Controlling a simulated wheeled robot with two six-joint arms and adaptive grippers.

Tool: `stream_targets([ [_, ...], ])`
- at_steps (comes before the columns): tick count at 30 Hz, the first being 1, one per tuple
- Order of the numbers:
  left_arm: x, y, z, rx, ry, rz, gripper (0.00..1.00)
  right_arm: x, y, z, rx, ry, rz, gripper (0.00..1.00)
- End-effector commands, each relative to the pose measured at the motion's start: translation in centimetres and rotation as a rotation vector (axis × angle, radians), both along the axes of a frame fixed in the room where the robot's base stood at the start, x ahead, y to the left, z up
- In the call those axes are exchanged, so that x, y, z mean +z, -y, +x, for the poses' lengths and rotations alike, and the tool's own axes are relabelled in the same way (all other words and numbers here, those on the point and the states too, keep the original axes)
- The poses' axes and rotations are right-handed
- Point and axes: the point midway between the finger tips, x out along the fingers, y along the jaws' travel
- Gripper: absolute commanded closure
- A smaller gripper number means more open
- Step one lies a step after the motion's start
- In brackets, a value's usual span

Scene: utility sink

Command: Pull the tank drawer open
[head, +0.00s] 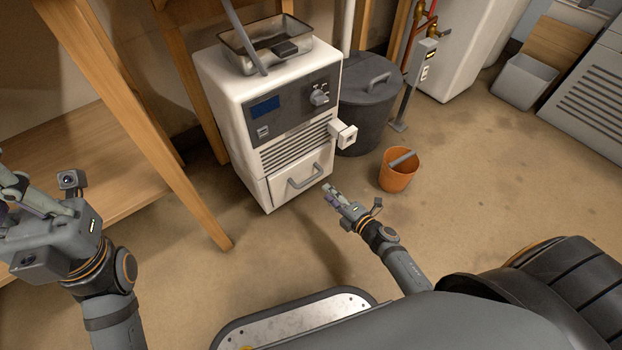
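A white dehumidifier-like unit (222,92) stands on the floor at upper centre, with a dark control panel and a slatted grille. Its tank drawer (290,172) is at the bottom of the front face and looks about flush with it. A grey bar handle (306,182) sticks out from the drawer front. My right gripper (332,191) is low in front of the unit, just right of the drawer handle and apart from it in the picture. Its fingers are too small to tell open from shut. My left gripper (8,190) is at the left edge, partly cut off, far from the drawer.
A white box-like spout (343,134) juts from the unit's right side. A metal tray (240,44) sits on top. A dark lidded bin (362,115) and an orange bucket (397,172) stand to the right. A wooden bench leg (150,140) is at left. Floor before the drawer is clear.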

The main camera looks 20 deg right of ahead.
Motion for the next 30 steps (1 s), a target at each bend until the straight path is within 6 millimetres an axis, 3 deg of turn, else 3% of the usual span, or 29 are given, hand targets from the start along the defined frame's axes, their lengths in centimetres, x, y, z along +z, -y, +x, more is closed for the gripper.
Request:
stream_targets([
  [15, -3.3, 0.3, 0.2, 0.011, -0.010, 0.016, 1.00, -2.1, -3.1, 8.5, -0.004, 0.002, 0.004, 0.63],
  [27, -3.5, 0.4, 0.3, 0.013, -0.012, 0.019, 1.00, -2.1, -3.4, 9.5, -0.004, -0.001, 0.004, 0.63],
  [30, -3.5, 0.4, 0.3, 0.013, -0.012, 0.019, 1.00, -2.1, -3.4, 9.5, -0.004, -0.001, 0.004, 0.77],
])
